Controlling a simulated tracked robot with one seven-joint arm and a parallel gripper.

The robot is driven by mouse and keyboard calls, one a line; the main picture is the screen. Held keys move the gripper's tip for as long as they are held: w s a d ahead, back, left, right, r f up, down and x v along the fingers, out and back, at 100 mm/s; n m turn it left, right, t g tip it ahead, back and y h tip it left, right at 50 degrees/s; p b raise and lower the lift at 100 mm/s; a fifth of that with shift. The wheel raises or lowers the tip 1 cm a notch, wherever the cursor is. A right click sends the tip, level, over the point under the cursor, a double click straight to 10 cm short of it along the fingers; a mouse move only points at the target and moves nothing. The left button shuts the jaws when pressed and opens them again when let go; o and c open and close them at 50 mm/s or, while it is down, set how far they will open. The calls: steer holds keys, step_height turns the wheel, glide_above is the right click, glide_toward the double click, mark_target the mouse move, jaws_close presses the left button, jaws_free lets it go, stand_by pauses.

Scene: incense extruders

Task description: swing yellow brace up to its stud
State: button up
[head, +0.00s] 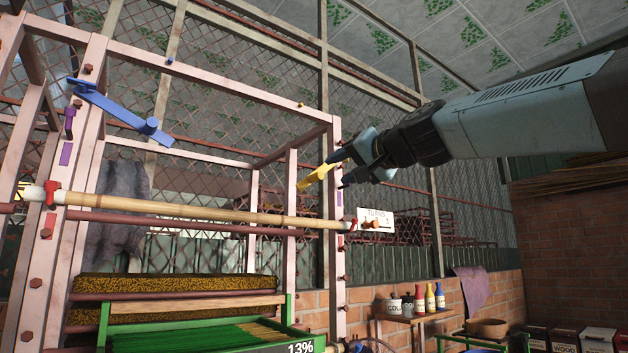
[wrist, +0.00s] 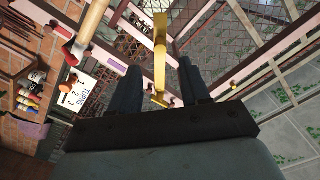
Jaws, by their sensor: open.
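The yellow brace (head: 317,176) sits at the right post of the pink frame in the head view, slanting down to the left. In the wrist view the yellow brace (wrist: 160,50) runs lengthwise between my two fingers, with visible gaps on both sides. My gripper (head: 341,168) is open around it and not closed on it; it also shows in the wrist view (wrist: 159,70). A small yellow-orange stud (head: 300,104) is on the frame's upper beam, above and left of the brace.
A bamboo pole (head: 200,212) crosses the frame below the brace. A white "TURNS" card (head: 376,219) hangs just below right. A blue brace (head: 120,115) is at the upper left. Wire mesh (head: 380,120) stands behind. A shelf with bottles (head: 420,302) is lower right.

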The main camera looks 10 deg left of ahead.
mark_target(313, 182)
steer(key=x, duration=1.1)
steer(key=shift+a+f, duration=0.1)
jaws_close()
